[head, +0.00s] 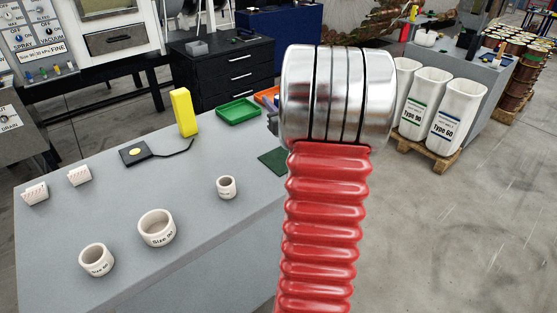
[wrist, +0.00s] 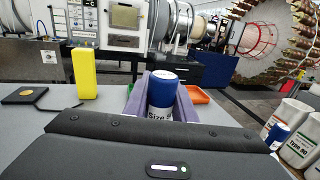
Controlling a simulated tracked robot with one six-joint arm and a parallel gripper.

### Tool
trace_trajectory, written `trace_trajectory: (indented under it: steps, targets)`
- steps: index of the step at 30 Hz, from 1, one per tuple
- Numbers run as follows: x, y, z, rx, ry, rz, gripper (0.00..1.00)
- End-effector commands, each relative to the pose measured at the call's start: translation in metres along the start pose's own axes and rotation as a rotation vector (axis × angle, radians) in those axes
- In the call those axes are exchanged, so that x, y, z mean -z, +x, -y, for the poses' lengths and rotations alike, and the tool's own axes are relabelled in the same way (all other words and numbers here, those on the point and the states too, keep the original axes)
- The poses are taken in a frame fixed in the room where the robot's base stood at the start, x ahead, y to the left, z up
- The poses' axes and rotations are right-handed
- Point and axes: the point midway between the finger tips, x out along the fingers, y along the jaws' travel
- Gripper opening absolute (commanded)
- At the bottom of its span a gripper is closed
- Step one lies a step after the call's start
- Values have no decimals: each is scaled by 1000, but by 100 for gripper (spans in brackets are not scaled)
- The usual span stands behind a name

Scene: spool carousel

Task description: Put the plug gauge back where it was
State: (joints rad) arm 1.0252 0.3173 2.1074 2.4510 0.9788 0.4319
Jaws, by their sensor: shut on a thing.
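In the wrist view my gripper (wrist: 160,92) is shut on the plug gauge (wrist: 162,92). The plug gauge is a cylinder with a blue top and a white lower part marked "Size"; the number is not readable. Its bottom is hidden behind my gripper's dark body. In the head view my red and silver arm hides the held gauge. Three white round cups stand apart on the grey table (head: 190,252): a large cup (head: 157,229), a middle-sized cup (head: 97,260) and a small cup (head: 227,187). The two larger ones carry size labels.
A yellow block (head: 183,112) stands behind a flat black device (head: 146,153) with a cable. A green tray (head: 238,111) lies at the table's far edge. White bins (head: 457,117) stand on a pallet to the right.

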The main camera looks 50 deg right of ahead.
Motion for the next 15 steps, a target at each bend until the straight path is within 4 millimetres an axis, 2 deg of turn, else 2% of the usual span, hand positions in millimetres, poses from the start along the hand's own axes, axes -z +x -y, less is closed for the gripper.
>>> trace_trajectory:
  steps: [6, 15]
  targets:
    - [7, -3, 8, 12, 2, 0, 0]
    - [52, -4, 9, 15, 4, -3, 0]
